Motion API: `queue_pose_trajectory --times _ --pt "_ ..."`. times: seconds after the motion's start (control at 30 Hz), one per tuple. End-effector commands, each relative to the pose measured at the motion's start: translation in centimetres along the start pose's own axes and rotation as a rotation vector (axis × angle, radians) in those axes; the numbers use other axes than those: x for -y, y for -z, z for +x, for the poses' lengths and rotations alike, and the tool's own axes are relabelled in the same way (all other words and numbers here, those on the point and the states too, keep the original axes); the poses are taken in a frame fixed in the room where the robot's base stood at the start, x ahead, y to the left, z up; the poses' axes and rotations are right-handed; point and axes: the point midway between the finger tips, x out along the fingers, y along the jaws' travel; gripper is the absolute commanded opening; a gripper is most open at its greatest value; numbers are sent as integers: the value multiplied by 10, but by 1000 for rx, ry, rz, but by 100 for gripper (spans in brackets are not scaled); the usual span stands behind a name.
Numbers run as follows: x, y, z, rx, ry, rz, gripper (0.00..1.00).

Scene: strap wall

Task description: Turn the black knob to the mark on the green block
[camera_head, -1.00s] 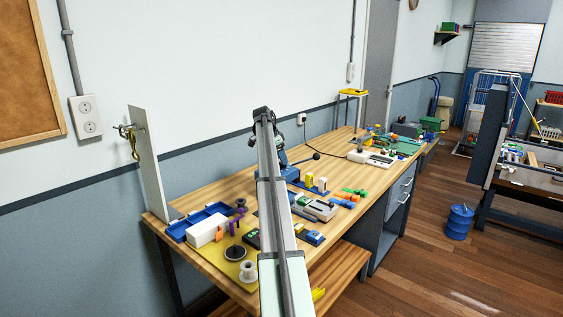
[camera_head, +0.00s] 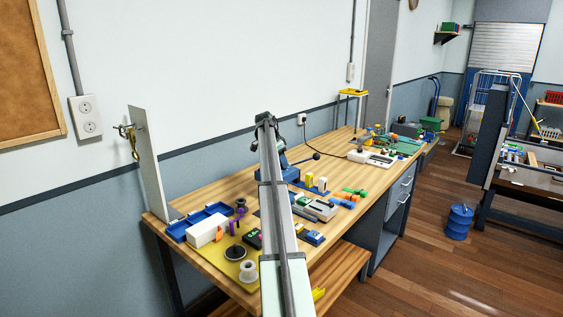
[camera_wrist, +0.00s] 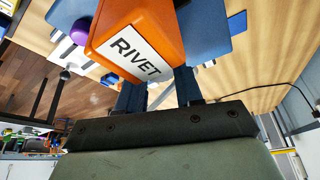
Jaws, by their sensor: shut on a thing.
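In the wrist view my gripper (camera_wrist: 150,38) has its blue finger pads on either side of an orange block labelled RIVET (camera_wrist: 128,46). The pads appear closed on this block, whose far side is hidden. In the head view my arm covers the middle of the bench, and I cannot make out the fingers there. A dark round knob-like disc (camera_head: 235,253) sits on the yellow mat at the bench's near end. I cannot tell whether it is the black knob. I cannot make out the green block or its mark with certainty.
The wooden bench (camera_head: 192,192) carries a blue tray (camera_head: 198,221), a white box (camera_head: 205,231), a white spool (camera_head: 248,271) and a blue device with a lever (camera_head: 289,173). A tall pale panel (camera_head: 147,165) stands at the left end. The wood behind the tray looks clear.

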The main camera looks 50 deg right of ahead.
Motion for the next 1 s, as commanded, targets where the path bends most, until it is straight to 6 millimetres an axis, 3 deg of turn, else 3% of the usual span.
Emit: queue_pose_trajectory --times 0.2,0.57,1.0 --pt "0 0 0 0 0 0 5" --pt "-1 0 0 -1 28 -66 5" --pt "-4 0 0 0 166 -398 5"
